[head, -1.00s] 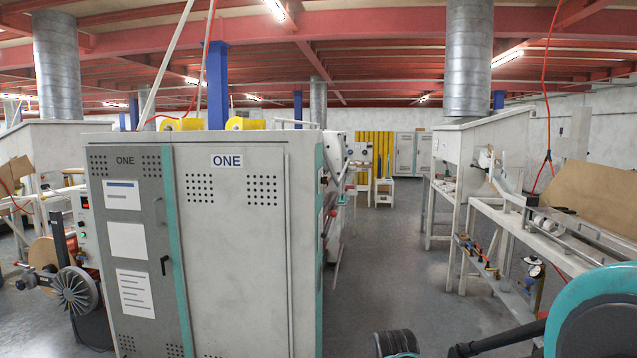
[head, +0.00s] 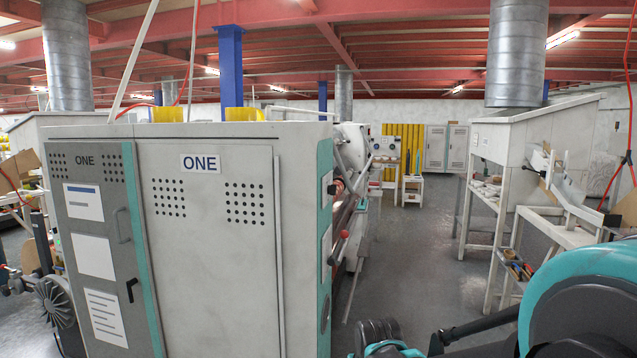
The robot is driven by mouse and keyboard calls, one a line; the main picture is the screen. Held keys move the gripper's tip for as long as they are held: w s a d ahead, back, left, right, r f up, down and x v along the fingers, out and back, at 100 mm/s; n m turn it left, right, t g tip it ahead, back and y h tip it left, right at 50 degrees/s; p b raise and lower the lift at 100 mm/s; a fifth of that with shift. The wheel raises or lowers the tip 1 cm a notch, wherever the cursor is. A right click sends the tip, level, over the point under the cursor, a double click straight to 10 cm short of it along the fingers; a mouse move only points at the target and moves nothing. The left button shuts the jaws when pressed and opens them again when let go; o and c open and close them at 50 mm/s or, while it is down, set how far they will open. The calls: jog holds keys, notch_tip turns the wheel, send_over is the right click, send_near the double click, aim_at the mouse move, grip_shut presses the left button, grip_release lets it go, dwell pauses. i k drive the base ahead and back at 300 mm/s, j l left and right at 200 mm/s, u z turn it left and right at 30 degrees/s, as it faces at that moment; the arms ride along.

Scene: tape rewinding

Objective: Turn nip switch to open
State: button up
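The nip switch cannot be made out for certain. The machine marked ONE (head: 225,260) is a large grey cabinet with teal edges, standing left of centre. On its right side a small dark knob (head: 331,189) shows on the narrow end face. Beyond it are rollers and bars with a red-tipped lever (head: 345,234), seen at a steep angle. Parts of my own arm, teal and black, fill the lower right and bottom of the head view. My gripper's fingers cannot be seen.
An open grey floor aisle (head: 420,240) runs along the machine's right side. White workbenches (head: 500,200) with a hooded box stand right of it. A small white stand (head: 412,190) and grey lockers (head: 447,148) are at the far end. A reel machine (head: 55,300) is at the left.

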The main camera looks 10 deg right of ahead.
aim_at(332, 189)
jog(key=i+l+u, duration=0.1)
jog(key=i+l, duration=0.25)
jog(key=i, duration=0.2)
jog(key=i+l+u, duration=0.15)
jog(key=i+l, duration=0.25)
jog(key=i, duration=0.1)
